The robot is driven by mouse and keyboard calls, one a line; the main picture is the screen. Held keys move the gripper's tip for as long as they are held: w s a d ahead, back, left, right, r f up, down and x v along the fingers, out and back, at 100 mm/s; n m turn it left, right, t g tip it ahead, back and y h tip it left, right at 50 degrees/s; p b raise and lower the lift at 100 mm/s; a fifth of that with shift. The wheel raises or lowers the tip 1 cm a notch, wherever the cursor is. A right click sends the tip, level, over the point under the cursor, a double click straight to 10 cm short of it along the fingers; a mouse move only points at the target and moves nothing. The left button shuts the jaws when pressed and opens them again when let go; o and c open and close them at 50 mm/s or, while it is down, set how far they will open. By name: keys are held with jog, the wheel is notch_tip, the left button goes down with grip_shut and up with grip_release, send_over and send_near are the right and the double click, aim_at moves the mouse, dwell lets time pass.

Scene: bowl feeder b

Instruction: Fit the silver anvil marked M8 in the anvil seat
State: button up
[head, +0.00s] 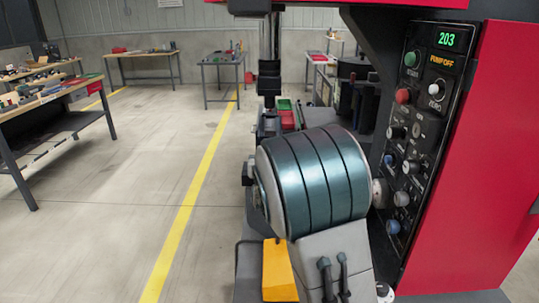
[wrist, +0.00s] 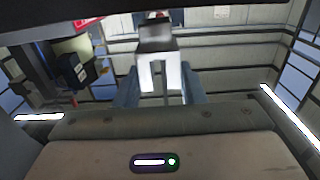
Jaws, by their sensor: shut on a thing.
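In the wrist view, my gripper (wrist: 158,78) has its two blue-grey fingers closed on the sides of a silver forked piece (wrist: 157,48). This appears to be the silver anvil: a grey block at the top and two bright prongs with a dark gap between them. No M8 mark can be read on it. The gripper and the piece do not show in the head view, where a large teal-banded drum shape fills the lower middle. I cannot make out the anvil seat in either view.
A red machine (head: 484,150) with a control panel (head: 425,115) reading 203 and PUMP OFF stands at right. A vertical rod (head: 269,80) hangs near the centre. A workbench (head: 45,110) with parts is at left. The floor (head: 120,180) between is clear. The wrist view shows a dark labelled box (wrist: 78,68).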

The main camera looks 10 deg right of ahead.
jog(key=shift+f+b, duration=1.6)
jog(key=shift+b, duration=0.35)
jog(key=o, duration=1.3)
jog(key=shift+s, duration=0.1)
jog(key=s+a, duration=0.1)
jog(key=s, duration=0.3)
jog(key=s+b, duration=0.1)
jog(key=s, duration=0.4)
jog(key=s+a, duration=0.1)
jog(key=s, duration=0.3)
jog(key=shift+s+a+b, duration=0.2)
jog(key=shift+a+b, duration=0.15)
